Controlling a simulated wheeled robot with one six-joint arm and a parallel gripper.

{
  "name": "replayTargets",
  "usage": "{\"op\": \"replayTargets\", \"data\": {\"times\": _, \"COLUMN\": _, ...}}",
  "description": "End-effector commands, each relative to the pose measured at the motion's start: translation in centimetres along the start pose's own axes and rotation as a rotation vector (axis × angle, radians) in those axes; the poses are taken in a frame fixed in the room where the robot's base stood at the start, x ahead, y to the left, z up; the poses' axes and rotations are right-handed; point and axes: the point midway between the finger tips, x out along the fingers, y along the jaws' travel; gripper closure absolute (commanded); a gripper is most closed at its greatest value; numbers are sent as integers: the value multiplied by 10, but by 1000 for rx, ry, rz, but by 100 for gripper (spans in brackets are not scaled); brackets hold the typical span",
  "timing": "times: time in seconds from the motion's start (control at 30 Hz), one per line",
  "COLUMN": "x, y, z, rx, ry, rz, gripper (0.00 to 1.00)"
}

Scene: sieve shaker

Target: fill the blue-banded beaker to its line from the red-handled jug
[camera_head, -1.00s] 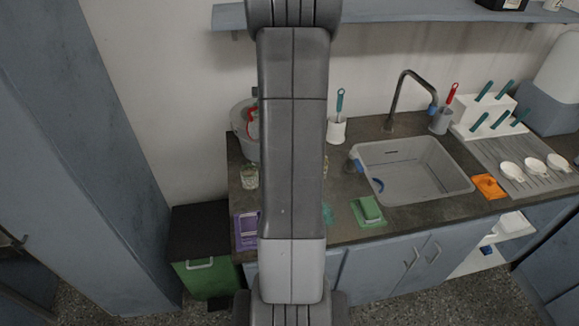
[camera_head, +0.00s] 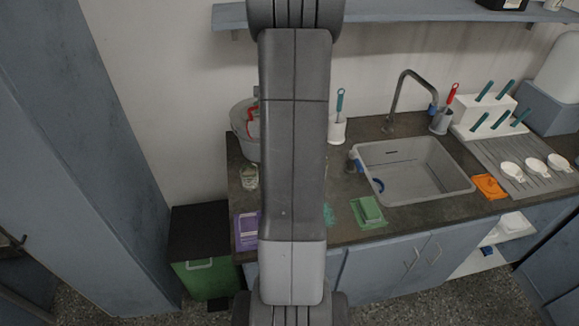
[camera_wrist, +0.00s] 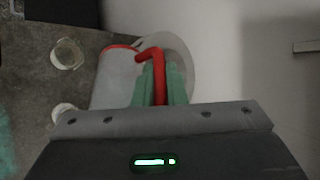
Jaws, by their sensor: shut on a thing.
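The jug (camera_wrist: 115,80) is a pale grey vessel with a red rim and a red handle (camera_wrist: 160,70). In the wrist view my gripper (camera_wrist: 160,82) has its green fingers closed on either side of that handle. In the head view only a bit of red (camera_head: 253,122) shows beside my arm, which hides my gripper and most of the jug. Two small clear round vessels stand on the counter in the wrist view, one farther (camera_wrist: 67,54) and one nearer (camera_wrist: 64,112). One glass vessel (camera_head: 249,177) shows in the head view. I cannot make out a blue band or a line.
A large pale round body (camera_wrist: 180,60) is close beside the jug by the wall. On the counter (camera_head: 300,215) are a purple mat (camera_head: 247,228), a green mat (camera_head: 368,212) and a white holder (camera_head: 337,130). The sink (camera_head: 412,172) lies to the right, under a shelf (camera_head: 400,15).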

Motion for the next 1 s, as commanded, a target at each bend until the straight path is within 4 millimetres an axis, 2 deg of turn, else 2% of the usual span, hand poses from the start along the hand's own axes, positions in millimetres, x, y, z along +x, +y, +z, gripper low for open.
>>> {"op": "replayTargets", "data": {"times": 0.33, "x": -1, "y": -1, "z": 0, "rx": 1, "ry": -3, "rz": -4, "gripper": 100}}
{"op": "replayTargets", "data": {"times": 0.47, "x": 0, "y": -9, "z": 9, "rx": -28, "ry": 42, "rz": 59, "gripper": 100}}
{"op": "replayTargets", "data": {"times": 0.7, "x": 19, "y": -2, "z": 11, "rx": -90, "ry": 143, "rz": 181, "gripper": 100}}
{"op": "replayTargets", "data": {"times": 1.0, "x": 21, "y": -1, "z": 10, "rx": -98, "ry": 165, "rz": 204, "gripper": 100}}
